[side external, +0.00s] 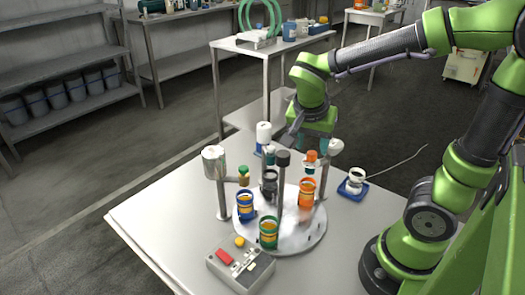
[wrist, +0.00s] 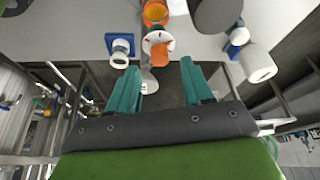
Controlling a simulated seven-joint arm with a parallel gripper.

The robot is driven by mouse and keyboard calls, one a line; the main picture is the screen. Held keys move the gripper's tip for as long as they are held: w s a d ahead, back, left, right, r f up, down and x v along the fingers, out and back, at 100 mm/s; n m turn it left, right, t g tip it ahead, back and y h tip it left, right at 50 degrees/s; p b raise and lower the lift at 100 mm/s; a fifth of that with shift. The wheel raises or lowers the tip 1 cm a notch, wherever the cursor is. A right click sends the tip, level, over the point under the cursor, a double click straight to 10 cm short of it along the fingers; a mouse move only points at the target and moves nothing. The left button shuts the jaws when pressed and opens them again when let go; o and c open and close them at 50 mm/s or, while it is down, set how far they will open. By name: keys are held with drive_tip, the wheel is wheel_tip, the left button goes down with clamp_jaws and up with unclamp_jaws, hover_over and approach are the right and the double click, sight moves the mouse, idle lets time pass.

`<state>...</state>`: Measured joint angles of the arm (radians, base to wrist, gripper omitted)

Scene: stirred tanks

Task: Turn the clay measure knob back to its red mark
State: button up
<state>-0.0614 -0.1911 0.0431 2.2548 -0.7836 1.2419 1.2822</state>
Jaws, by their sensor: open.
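The clay-orange knob (wrist: 161,52) sits on a round white dial (wrist: 155,38) in the wrist view, just beyond my fingertips and roughly between their lines. In the side view the orange knob (side external: 311,156) is at the top of a post behind the orange cup. My gripper (side external: 312,143) is above it with teal fingers apart. In the wrist view my gripper (wrist: 160,72) is open and empty, with neither finger seen touching the knob. The red mark is too small to make out, so I cannot tell where the knob points.
A round plate (side external: 300,238) carries an orange cup (side external: 307,193), a blue cup (side external: 245,206), a green cup (side external: 268,233) and a dark cup (side external: 269,184). Posts with white and dark heads stand close around. A control box (side external: 240,267) is at the front; a small jar sits on a blue base (side external: 352,190).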

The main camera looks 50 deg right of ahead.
sight(312, 153)
drive_tip(key=shift+x, duration=1.6)
clamp_jaws()
